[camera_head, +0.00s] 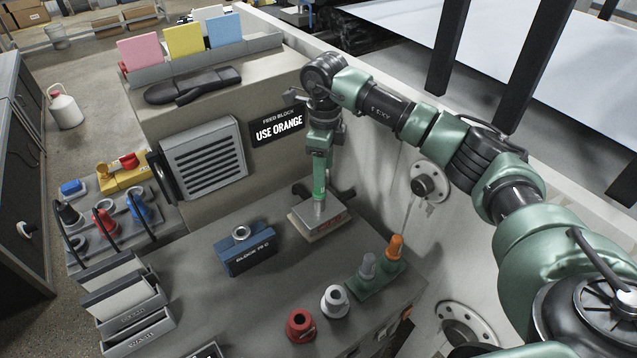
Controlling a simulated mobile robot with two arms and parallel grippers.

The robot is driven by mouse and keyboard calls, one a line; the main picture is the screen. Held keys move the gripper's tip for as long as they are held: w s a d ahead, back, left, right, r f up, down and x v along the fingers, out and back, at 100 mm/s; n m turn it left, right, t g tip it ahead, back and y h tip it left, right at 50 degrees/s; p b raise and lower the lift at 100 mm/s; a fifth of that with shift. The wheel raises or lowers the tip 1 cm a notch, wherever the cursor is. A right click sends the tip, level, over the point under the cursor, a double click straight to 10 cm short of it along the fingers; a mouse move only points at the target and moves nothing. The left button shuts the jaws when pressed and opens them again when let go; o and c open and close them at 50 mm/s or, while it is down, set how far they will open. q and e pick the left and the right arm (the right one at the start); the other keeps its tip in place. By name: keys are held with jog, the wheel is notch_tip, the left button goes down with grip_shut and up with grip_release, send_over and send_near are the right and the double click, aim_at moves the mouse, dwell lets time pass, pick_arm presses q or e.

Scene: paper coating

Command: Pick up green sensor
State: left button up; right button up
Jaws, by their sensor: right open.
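A bright green upright piece (319,182), which looks like the green sensor, stands on a grey metal block (322,214) on the bench. My right gripper (320,168) points down right over the green piece, with its fingers close around or beside its top. The jaws are open; contact cannot be made out at this size. The black parts behind the block are partly hidden. My left gripper is not in view.
A blue block (248,254) stands left of the sensor. A red nozzle (300,325), a white nozzle (334,300) and a green stand (378,281) with grey and orange nozzles are in front. A wall with round flanges (423,186) borders the right. Bench between is clear.

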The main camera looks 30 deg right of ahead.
aim_at(319, 193)
jog(key=f, duration=0.1)
jog(key=f+p, duration=0.2)
jog(key=shift+w+a+f, duration=0.25)
jog(key=shift+a+f, duration=0.1)
jog(key=shift+f, duration=0.6)
grip_shut()
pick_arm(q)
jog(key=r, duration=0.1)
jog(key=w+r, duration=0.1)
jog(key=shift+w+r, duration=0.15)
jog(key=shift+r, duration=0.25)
pick_arm(e)
jog(key=shift+r, duration=0.15)
